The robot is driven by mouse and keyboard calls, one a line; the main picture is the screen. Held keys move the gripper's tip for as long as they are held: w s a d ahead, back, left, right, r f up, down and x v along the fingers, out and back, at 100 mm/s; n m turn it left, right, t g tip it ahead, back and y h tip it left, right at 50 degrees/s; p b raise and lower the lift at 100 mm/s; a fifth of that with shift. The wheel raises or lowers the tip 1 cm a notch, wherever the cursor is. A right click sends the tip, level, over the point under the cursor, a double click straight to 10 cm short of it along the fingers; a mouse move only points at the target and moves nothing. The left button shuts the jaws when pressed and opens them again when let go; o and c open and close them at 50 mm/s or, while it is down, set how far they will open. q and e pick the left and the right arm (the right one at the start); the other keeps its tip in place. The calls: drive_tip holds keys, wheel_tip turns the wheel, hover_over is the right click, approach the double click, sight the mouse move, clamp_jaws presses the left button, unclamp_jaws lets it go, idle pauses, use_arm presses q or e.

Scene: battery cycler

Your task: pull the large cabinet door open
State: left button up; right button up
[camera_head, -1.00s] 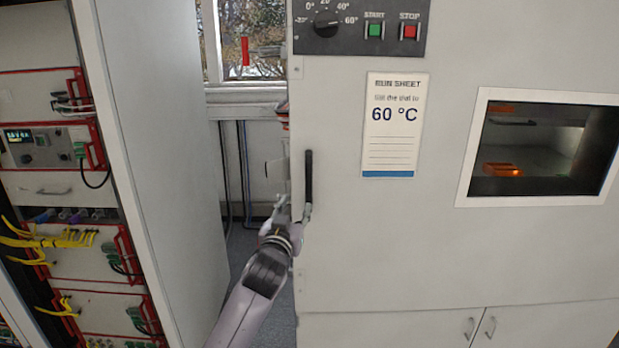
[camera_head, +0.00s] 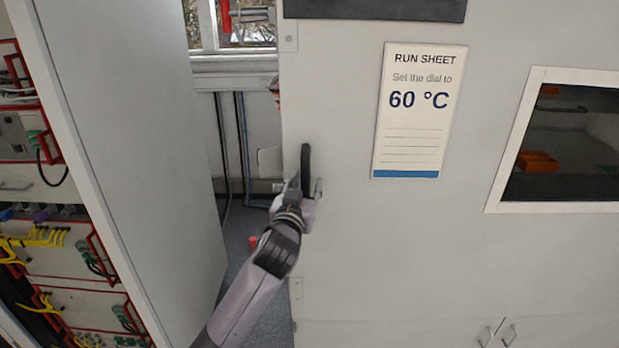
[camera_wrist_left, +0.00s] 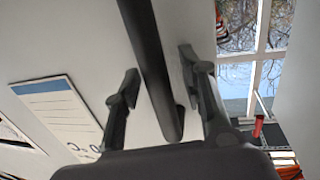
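The large cabinet door (camera_head: 365,255) is a pale grey panel filling the right of the head view. It looks shut. Its black upright bar handle (camera_head: 305,160) sits near the door's left edge. My left gripper (camera_head: 303,188) is at the handle's lower part, with one finger on each side of it. In the left wrist view the handle (camera_wrist_left: 156,75) runs between the two open fingertips (camera_wrist_left: 158,72), with a visible gap on the right finger's side. Contact on the left finger's side is unclear. My right gripper is not in view.
A tall equipment rack (camera_head: 130,130) stands on the left, with a narrow floor gap between it and the cabinet. A run sheet (camera_head: 418,115) and a window (camera_head: 570,150) are on the door. Small lower doors with handles (camera_head: 497,333) are below. A room window is behind.

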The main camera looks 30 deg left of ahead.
use_arm(q)
drive_tip(key=shift+s+d+r, duration=0.2)
drive_tip(key=shift+s+r, duration=0.05)
drive_tip(key=shift+s, duration=0.15)
drive_tip(key=shift+c, duration=0.4)
drive_tip(key=shift+w+a+f, duration=0.1)
drive_tip(key=shift+w, duration=0.1)
drive_tip(key=c, duration=0.5)
clamp_jaws()
